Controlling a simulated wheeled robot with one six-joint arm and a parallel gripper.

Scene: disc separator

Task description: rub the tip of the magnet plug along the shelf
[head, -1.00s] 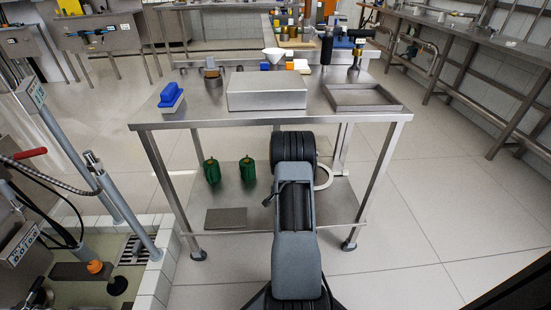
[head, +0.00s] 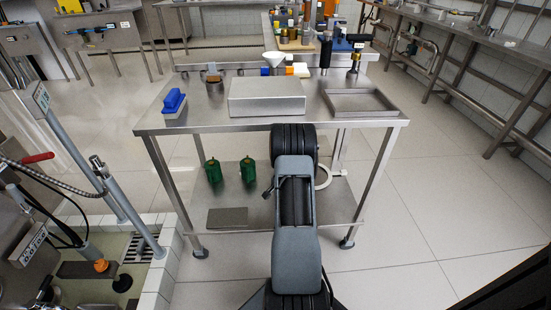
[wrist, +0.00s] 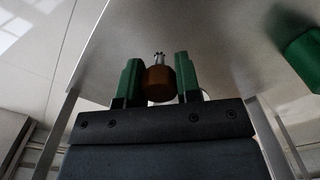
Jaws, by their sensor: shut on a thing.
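My gripper (wrist: 157,66) shows in the wrist view, its two green fingers shut on the magnet plug (wrist: 159,84). The plug has a round brown-orange body and a thin metal tip pointing away from the gripper. The tip is in front of the grey shelf (wrist: 225,35), near its edge; I cannot tell whether it touches. In the head view, the lower shelf (head: 262,205) of the steel table shows below the tabletop. My arm hides my gripper and the plug there.
Two green canisters (head: 213,172) (head: 248,171) and a flat grey plate (head: 228,217) are on the shelf. One green canister (wrist: 302,60) shows at the wrist view's right. The tabletop (head: 205,115) overhead holds a metal box (head: 265,97), a tray (head: 360,103) and a blue brush (head: 174,102).

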